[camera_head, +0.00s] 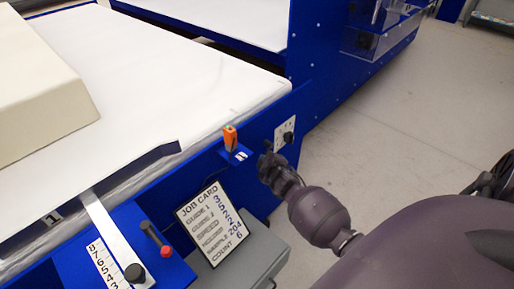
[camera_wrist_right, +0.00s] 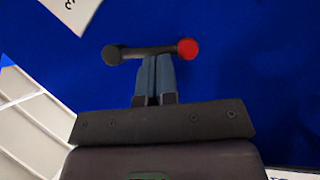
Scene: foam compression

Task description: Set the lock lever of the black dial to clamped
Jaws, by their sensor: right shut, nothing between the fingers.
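The black dial (camera_head: 288,137) sits on a small white plate (camera_head: 279,131) on the blue side panel in the head view. In the right wrist view a lever (camera_wrist_right: 150,52) with a black round end and a red knob (camera_wrist_right: 188,48) lies across the picture on the blue panel, red end at right. My right gripper (camera_wrist_right: 155,62) is shut and empty, its fingertips at the middle of the lever's bar; I cannot tell if they touch. In the head view the right gripper (camera_head: 268,157) is just left of and below the dial, and this lever is not clearly visible. My left gripper is not in view.
An orange-handled switch (camera_head: 230,138) stands left of the gripper. A job card (camera_head: 213,222), a second red-tipped lever (camera_head: 157,240) and a number scale (camera_head: 115,262) are nearer. A white-topped table (camera_head: 130,115) holds a cream foam block (camera_head: 40,90). Floor at right is clear.

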